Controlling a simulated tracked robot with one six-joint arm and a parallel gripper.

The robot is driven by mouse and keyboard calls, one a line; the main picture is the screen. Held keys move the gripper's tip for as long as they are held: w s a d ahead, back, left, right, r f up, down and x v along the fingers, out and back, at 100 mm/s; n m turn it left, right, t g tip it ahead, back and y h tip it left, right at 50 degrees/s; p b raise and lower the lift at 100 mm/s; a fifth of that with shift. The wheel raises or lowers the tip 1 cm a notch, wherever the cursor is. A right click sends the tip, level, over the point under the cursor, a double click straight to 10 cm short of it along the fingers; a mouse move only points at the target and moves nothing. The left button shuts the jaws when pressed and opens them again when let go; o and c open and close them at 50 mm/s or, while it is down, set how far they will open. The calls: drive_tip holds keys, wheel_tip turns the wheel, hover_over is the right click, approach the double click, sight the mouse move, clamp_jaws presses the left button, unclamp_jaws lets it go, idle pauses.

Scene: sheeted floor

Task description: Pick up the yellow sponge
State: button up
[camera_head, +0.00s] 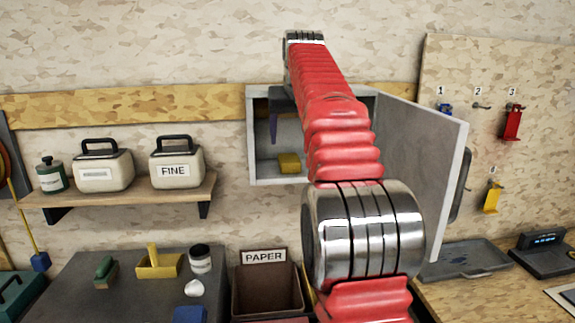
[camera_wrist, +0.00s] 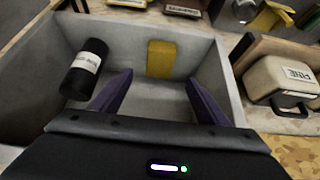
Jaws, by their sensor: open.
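The yellow sponge (camera_head: 289,163) is a small block on the floor of an open grey wall cabinet (camera_head: 250,140). It also shows in the wrist view (camera_wrist: 160,58), standing against the cabinet wall. My gripper (camera_wrist: 159,77) is open and empty, with its purple fingers reaching into the cabinet. The sponge lies beyond the fingertips, roughly between them in the picture, and is not touched. In the head view one purple finger (camera_head: 273,127) shows in the cabinet opening; my red arm hides the cabinet's right part.
A black labelled bottle (camera_wrist: 85,70) is beside the sponge in the cabinet. The cabinet door (camera_head: 425,160) stands open to the right. A shelf (camera_head: 130,196) with two handled containers is on the left. A PAPER bin (camera_head: 268,285) and a cluttered bench (camera_head: 110,270) are below.

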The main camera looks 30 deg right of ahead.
sight(289, 158)
drive_tip(key=shift+x, duration=2.7)
drive_tip(key=shift+f, duration=0.1)
drive_tip(key=shift+x, duration=2.55)
drive_tip(key=shift+s, duration=0.1)
drive_tip(key=shift+c, duration=0.2)
drive_tip(key=c, duration=1.1)
